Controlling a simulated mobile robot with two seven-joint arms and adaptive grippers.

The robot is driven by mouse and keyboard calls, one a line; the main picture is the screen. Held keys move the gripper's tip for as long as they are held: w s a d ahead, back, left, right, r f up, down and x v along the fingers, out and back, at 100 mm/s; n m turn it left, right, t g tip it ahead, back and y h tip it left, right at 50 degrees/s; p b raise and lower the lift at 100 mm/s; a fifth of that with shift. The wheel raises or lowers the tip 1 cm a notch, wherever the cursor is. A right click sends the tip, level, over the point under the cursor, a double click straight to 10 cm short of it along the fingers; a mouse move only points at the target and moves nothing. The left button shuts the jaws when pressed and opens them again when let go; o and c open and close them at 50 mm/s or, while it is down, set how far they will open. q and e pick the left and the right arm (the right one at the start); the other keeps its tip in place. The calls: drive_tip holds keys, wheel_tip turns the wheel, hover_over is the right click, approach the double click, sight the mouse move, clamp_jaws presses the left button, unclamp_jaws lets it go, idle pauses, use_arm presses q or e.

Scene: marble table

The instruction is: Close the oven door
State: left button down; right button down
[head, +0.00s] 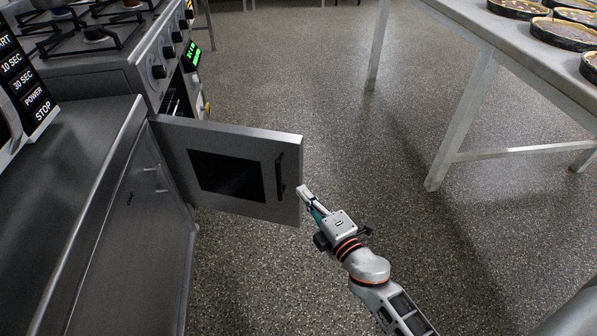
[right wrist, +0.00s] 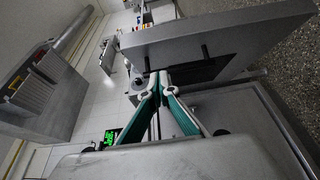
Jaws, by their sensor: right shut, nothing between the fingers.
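The oven door (head: 265,152) stands wide open, swung out from the front of the stove, with a dark window and a black handle (head: 279,176) near its free edge. The oven body (head: 170,62) is at the upper left, with black knobs and a green display. My right gripper (head: 304,190) is shut and empty at the free edge of the door; I cannot tell whether it touches. In the right wrist view the closed fingertips (right wrist: 161,75) point at the door (right wrist: 215,45). My left gripper is not in view.
A steel counter (head: 60,160) with a cabinet below and a microwave panel (head: 22,90) lies on the left. A marble table (head: 480,32) with several round pans stands at the upper right. The speckled floor between is clear.

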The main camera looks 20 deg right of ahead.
sight(292, 164)
drive_tip(key=shift+w+d, duration=0.3)
drive_tip(key=shift+w, duration=1.05)
drive_tip(key=shift+w+d, duration=0.35)
drive_tip(key=shift+w, duration=1)
drive_tip(key=shift+w+d, duration=0.3)
drive_tip(key=shift+w, duration=1.05)
drive_tip(key=shift+d, duration=0.1)
